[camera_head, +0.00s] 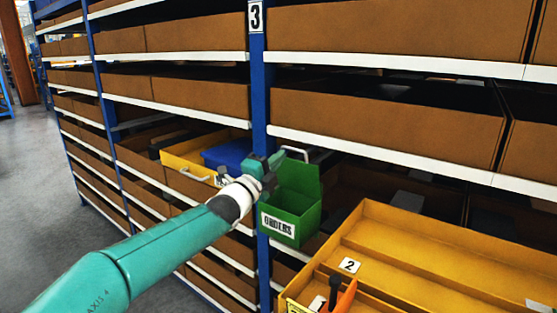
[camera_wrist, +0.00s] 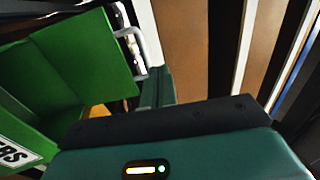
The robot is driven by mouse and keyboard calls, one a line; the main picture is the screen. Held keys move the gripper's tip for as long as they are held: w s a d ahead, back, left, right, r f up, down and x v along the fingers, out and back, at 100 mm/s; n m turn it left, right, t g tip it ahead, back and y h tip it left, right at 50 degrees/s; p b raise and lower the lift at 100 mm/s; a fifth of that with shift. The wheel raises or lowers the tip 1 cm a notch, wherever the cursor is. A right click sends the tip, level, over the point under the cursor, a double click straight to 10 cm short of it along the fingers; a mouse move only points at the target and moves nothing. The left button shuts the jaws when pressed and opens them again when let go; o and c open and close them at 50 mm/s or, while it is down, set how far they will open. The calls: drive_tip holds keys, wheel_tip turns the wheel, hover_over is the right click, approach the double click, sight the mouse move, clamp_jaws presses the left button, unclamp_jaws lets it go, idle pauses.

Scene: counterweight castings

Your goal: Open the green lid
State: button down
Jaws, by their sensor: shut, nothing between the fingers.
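The green box (camera_head: 284,224) with an "ORDERS" label hangs at the blue shelf post. Its green lid (camera_head: 300,180) stands raised at the back, and the inside of the box shows. The lid also shows as a flat panel at the left in the wrist view (camera_wrist: 85,52), with the box (camera_wrist: 28,118) open below it. A pale handle (camera_head: 295,151) is by the lid's top edge; it also shows in the wrist view (camera_wrist: 135,38). My gripper (camera_head: 273,161) is shut and empty, beside the lid's upper left. Whether it touches the lid is unclear.
The blue post (camera_head: 257,80) with a "3" sign stands directly behind my gripper. A yellow drawer (camera_head: 188,160) with a blue thing (camera_head: 228,153) is left of the post. A yellow tray (camera_head: 430,250) is at the lower right, holding an orange-handled item. Shelves of brown boxes fill the back.

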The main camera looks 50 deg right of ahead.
drive_tip(key=a, duration=0.9)
drive_tip(key=shift+s, duration=0.25)
drive_tip(key=shift+a, duration=0.15)
